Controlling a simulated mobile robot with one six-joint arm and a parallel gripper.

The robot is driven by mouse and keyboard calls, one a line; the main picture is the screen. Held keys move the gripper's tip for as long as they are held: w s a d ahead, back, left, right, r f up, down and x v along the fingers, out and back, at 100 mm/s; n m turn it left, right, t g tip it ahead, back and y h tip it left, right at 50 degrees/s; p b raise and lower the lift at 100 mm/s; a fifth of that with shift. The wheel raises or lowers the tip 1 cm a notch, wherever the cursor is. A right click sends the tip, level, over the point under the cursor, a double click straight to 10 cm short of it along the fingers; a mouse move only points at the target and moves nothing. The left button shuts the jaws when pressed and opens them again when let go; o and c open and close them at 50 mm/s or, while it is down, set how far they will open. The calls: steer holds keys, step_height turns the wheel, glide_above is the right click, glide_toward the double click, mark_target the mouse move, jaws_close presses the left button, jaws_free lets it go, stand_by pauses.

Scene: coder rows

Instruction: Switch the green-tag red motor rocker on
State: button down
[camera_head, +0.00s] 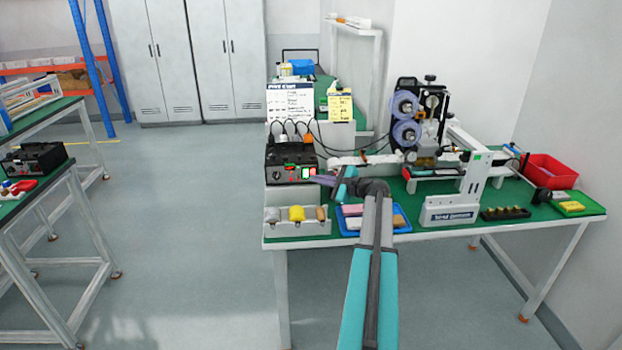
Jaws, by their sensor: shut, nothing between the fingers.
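My arm reaches in from the bottom and hides part of the table.
A bin rack (283,229) and a blue tray (343,210) stand at the table's front, close to my arm. A labelling machine (430,130) with purple reels and a white bracket (474,180) stand to the right. A red bin (550,170) is at the far right.

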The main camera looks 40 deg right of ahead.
steer(key=shift+s+a, duration=0.15)
steer(key=shift+s+a+r, duration=0.15)
steer(key=shift+s+a, duration=0.2)
steer(key=shift+s, duration=0.05)
steer(key=shift+s, duration=0.1)
stand_by(0.5)
steer(key=shift+s+a+r, duration=0.2)
steer(key=shift+s+a, duration=0.6)
steer(key=shift+s, duration=0.15)
steer(key=shift+s+a+r, duration=0.2)
steer(key=shift+s+a, duration=0.6)
steer(key=shift+s, duration=0.1)
